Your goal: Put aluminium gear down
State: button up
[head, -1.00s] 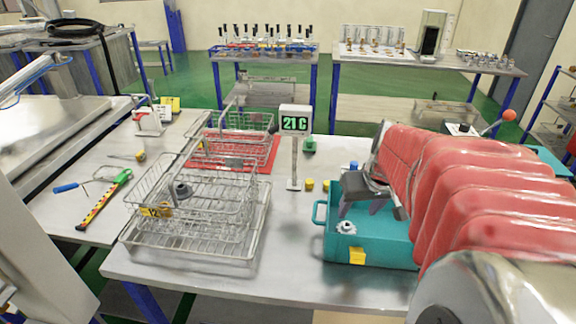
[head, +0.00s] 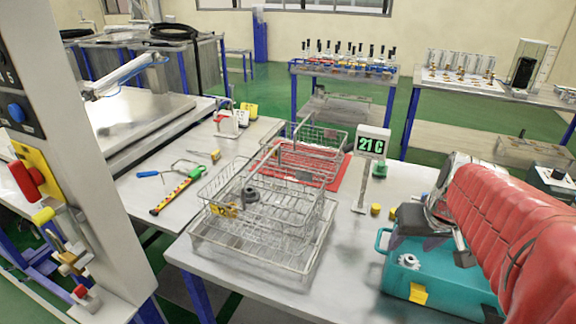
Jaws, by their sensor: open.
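The aluminium gear (head: 409,261) is a small silvery toothed part at the left end of the teal box (head: 448,287), on the right of the table in the head view. My gripper (head: 428,246) is just above and behind the gear, at the end of my red-sleeved arm. Its dark jaws are open and apart from the gear. The far part of the box is hidden behind my gripper and arm.
Stacked wire baskets (head: 262,235) stand left of the box, with a dark grey part (head: 250,195) inside. A red mat (head: 318,168) lies behind them. A display post (head: 371,146) reads 21C. The table front between baskets and box is clear.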

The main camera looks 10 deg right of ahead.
jog(key=s+a+r+n, duration=0.1)
jog(key=s+a, duration=0.2)
jog(key=a, duration=0.7)
jog(key=s+a+r+n+t+y, duration=0.1)
jog(key=s+a+n, duration=0.1)
jog(key=a, duration=0.8)
jog(key=shift+s+a+n, duration=0.15)
jog(key=shift+s+n, duration=0.15)
jog(key=shift+s, duration=0.4)
